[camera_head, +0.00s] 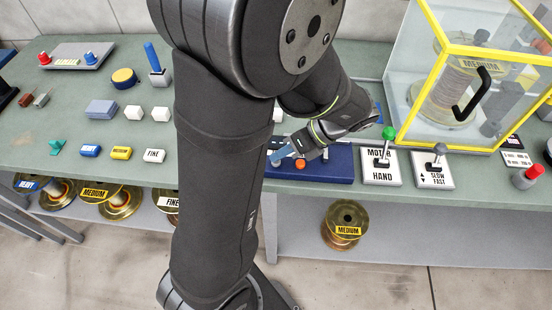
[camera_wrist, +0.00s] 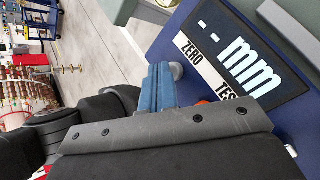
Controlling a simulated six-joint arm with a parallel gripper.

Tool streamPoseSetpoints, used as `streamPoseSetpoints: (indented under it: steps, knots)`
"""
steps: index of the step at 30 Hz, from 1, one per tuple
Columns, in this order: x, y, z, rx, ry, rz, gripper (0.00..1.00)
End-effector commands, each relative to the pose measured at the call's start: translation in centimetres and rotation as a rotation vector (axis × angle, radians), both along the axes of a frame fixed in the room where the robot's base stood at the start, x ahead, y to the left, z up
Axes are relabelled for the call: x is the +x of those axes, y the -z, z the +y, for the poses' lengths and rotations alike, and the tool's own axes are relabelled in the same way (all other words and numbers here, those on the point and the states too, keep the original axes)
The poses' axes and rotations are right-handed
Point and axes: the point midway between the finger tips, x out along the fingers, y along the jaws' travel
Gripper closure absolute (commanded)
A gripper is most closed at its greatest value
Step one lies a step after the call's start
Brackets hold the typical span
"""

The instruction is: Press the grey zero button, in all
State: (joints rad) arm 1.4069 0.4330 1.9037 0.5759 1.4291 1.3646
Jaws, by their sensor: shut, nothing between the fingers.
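The grey zero button (camera_wrist: 177,70) shows in the wrist view as a small rounded knob beside the ZERO label, partly behind my fingertips. It sits on a dark blue gauge box (camera_head: 335,167), whose display (camera_wrist: 235,50) reads "-- mm". My gripper (camera_head: 281,154) is shut and empty, reaching down over the left end of the box. In the wrist view its blue fingertips (camera_wrist: 160,86) are right beside the grey button; I cannot tell whether they touch it. An orange button (camera_head: 300,164) by the TEST label is mostly hidden behind the gripper in the wrist view.
A MOTOR/HAND switch (camera_head: 380,167) and a SLOW/FAST switch (camera_head: 434,170) stand right of the box. A yellow-framed clear guard (camera_head: 470,60) rises behind them. A red button (camera_head: 527,176) is far right. Blocks and labelled tags lie on the bench at left.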

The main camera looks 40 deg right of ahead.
Motion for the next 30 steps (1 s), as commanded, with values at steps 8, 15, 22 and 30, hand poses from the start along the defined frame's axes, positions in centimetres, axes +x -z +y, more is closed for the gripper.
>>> streamPoseSetpoints:
  steps: [8,15,22,30]
  knots:
    - [0.00,0.35,0.01,0.000,0.000,0.000,1.00]
    - [0.00,0.61,0.00,-0.001,0.001,0.000,1.00]
    - [0.00,0.59,0.00,-0.001,0.001,0.000,1.00]
    - [0.00,-0.33,-0.03,-0.003,-0.001,0.000,1.00]
